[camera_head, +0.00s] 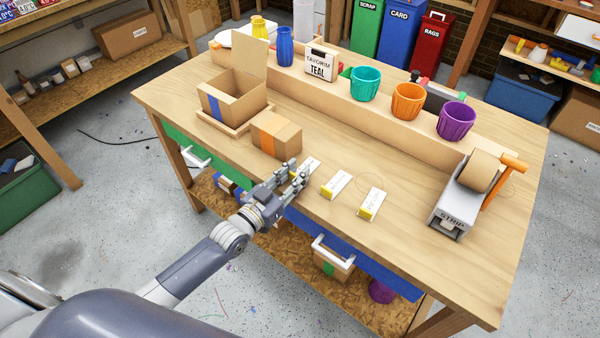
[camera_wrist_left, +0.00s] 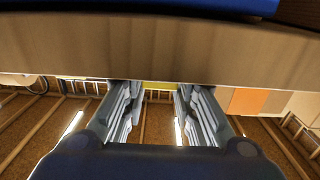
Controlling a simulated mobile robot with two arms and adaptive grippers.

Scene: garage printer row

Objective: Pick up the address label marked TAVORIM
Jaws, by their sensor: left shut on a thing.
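Three white address labels with yellow ends lie in a row near the front edge of the workbench (camera_head: 235,150): the left label (camera_head: 311,165), the middle label (camera_head: 337,185) and the right label (camera_head: 373,202). Their print is too small to read. My left gripper (camera_head: 298,177) is at the front edge, shut on the left label by its yellow end, which the fingers partly hide. In the left wrist view a yellow strip (camera_wrist_left: 158,85) shows between the fingers of my left gripper (camera_wrist_left: 158,105). My right gripper is not in view.
A card reading TAVORIM TEAL (camera_head: 321,66) stands on the back ledge beside teal (camera_head: 365,83), orange (camera_head: 407,101) and purple (camera_head: 456,121) cups. An open carton (camera_head: 232,97) and a closed box (camera_head: 276,134) stand left. A tape dispenser (camera_head: 460,200) stands right.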

